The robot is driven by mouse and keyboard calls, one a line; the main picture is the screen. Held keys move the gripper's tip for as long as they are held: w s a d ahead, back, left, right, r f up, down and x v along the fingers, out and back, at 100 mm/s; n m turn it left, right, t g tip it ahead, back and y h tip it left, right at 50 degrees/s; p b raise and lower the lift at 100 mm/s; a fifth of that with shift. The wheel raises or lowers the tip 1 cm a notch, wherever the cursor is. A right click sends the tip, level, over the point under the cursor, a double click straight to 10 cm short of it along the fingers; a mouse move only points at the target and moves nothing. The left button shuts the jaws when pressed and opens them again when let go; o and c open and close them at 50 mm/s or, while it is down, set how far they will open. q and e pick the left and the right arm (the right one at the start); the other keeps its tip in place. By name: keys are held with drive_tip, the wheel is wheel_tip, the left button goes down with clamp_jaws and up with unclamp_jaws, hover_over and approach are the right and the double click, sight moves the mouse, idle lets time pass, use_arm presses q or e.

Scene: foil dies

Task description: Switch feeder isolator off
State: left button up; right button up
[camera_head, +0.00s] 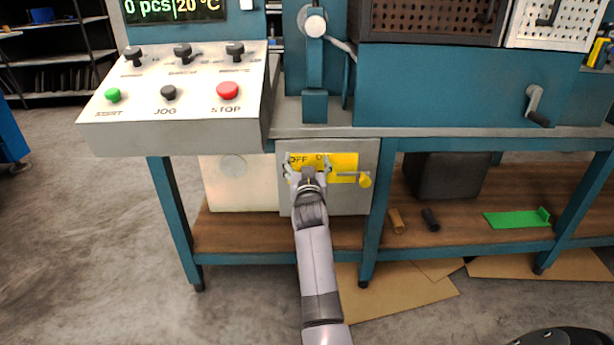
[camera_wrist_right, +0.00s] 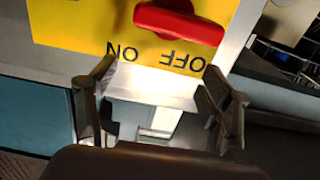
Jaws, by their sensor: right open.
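The feeder isolator is a yellow plate (camera_head: 345,161) on a grey box under the machine's bench. Its OFF label shows at the left in the head view. The wrist view shows the yellow plate (camera_wrist_right: 85,22) upside down, with ON and OFF lettering and a red handle (camera_wrist_right: 182,22) lying across it, slightly tilted, nearer the OFF side. In the head view my gripper and wrist hide the red handle. My right gripper (camera_head: 308,164) is in front of the plate; in the wrist view its fingers (camera_wrist_right: 160,95) are apart with nothing between them, below the lettering.
The bench edge and sloped control panel (camera_head: 180,125) overhang from above. Teal legs (camera_head: 379,200) stand either side. A lower shelf (camera_head: 460,240) holds dark and green items.

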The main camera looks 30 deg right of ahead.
wheel_tip(320, 180, up, 5)
drive_tip(key=shift+f, duration=0.1)
idle(0.6)
